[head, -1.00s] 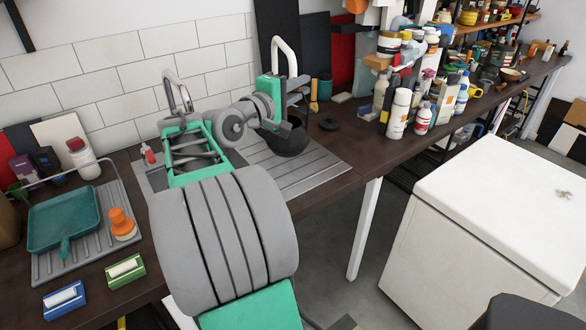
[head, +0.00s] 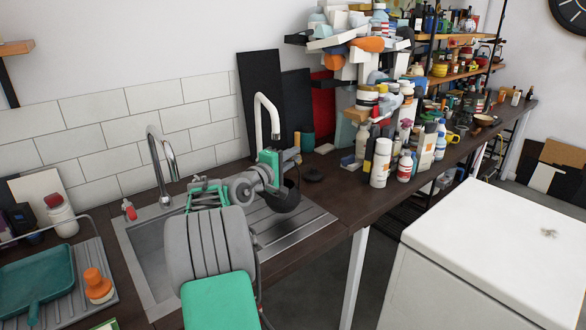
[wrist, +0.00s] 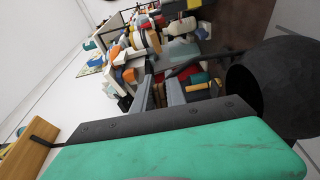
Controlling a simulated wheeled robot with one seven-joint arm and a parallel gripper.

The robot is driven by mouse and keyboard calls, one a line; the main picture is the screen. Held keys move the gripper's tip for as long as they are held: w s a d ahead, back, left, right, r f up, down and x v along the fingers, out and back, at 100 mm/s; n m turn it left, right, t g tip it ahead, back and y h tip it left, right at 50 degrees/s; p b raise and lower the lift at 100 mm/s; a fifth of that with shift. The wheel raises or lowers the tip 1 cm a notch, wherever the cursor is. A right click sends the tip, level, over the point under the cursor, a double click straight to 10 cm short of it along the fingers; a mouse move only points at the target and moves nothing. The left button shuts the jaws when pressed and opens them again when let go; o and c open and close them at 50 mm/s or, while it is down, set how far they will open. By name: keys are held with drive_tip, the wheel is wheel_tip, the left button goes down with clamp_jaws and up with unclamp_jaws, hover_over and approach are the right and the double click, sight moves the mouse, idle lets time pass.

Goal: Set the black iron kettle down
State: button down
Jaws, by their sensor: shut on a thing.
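The black iron kettle (head: 285,197) is at the right end of the steel sink's ribbed drainboard (head: 310,222) in the head view. My green and grey gripper (head: 289,168) is at its upper side, shut on it, apparently by its thin handle. In the wrist view the kettle's dark round body (wrist: 290,85) fills the right side, and its thin dark handle runs left towards my grey fingers (wrist: 162,92). The gripper hides part of the kettle. I cannot tell whether its base touches the drainboard.
A white curved pipe (head: 267,108) stands behind my gripper, and a chrome tap (head: 161,165) farther left. White bottles (head: 381,163) crowd the counter beyond. The dark counter's front edge (head: 350,215) is clear.

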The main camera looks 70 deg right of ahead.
drive_tip(key=shift+w+d+f, duration=0.1)
drive_tip(key=shift+d+f, duration=0.2)
drive_tip(key=shift+f, duration=0.7)
drive_tip(key=shift+w+d+f, duration=0.1)
drive_tip(key=shift+d+f, duration=0.15)
drive_tip(key=shift+f, duration=0.9)
drive_tip(key=c, duration=1.8)
unclamp_jaws()
drive_tip(key=shift+f, duration=0.2)
drive_tip(key=o, duration=0.4)
drive_tip(key=shift+s, duration=0.1)
drive_tip(key=shift+o, duration=0.2)
drive_tip(key=w+a+b, duration=0.1)
drive_tip(key=w+a, duration=0.1)
drive_tip(key=a, duration=0.9)
drive_tip(key=shift+w+a+r, duration=0.15)
drive_tip(key=shift+a, duration=0.25)
